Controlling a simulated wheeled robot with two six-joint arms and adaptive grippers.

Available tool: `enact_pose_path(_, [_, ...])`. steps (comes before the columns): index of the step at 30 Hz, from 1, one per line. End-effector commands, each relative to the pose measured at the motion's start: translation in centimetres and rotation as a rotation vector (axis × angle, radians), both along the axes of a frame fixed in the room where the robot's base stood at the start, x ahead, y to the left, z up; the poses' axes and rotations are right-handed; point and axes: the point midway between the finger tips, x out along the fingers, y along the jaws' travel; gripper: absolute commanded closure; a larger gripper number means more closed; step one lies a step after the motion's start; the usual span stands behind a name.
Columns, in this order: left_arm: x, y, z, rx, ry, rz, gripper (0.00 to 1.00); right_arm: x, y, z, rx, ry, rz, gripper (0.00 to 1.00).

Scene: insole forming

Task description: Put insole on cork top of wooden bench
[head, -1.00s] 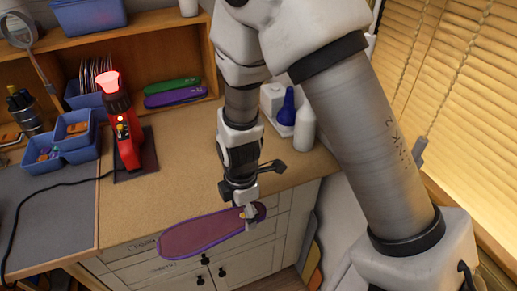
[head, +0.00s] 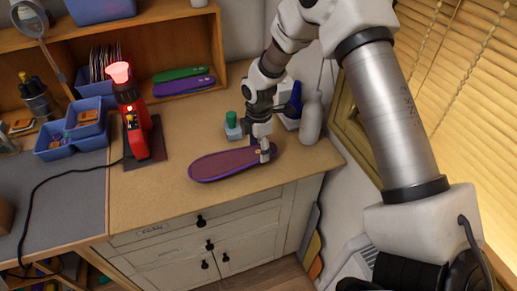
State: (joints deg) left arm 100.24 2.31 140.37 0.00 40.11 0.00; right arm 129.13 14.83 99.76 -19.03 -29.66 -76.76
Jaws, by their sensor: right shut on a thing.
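A purple-edged insole (head: 225,164) with a brownish-red face is at the right part of the bench's cork top (head: 160,195). My right gripper (head: 265,153) is shut on the insole's right end. The insole is over the cork top, at or just above it; I cannot tell if it touches. My left gripper is not in view.
A red heat tool (head: 132,125) with a glowing top stands on a dark mat at the left of the cork. Blue bins (head: 68,138) are farther left. A green-capped bottle (head: 232,125), a blue-nozzled bottle and a white bottle (head: 310,118) stand behind my gripper. The front-middle cork is clear.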

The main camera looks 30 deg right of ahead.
Motion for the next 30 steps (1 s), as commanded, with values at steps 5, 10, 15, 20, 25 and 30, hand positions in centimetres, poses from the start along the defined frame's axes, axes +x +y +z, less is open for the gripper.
enact_pose_path(5, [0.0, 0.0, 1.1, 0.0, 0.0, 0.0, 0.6, -0.1, 0.0, -2.3, 0.0, 0.002, 0.0, 0.59])
enact_pose_path(10, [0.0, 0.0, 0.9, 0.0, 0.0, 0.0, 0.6, -0.1, 0.1, -2.4, 0.0, 0.0, 0.001, 0.59])
enact_pose_path(15, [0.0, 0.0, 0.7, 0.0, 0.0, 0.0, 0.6, -0.1, 0.1, -2.9, 0.0, 0.001, 0.001, 0.59])
enact_pose_path(20, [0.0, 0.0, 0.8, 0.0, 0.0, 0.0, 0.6, -0.1, 0.1, -2.8, 0.0, 0.001, 0.001, 0.07])
enact_pose_path(25, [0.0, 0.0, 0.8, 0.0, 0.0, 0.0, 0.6, -0.1, 0.1, -2.8, 0.0, 0.001, 0.001, 0.07])
enact_pose_path(30, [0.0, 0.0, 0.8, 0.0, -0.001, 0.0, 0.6, 0.0, 0.1, -2.1, 0.001, -0.001, 0.001, 0.07])
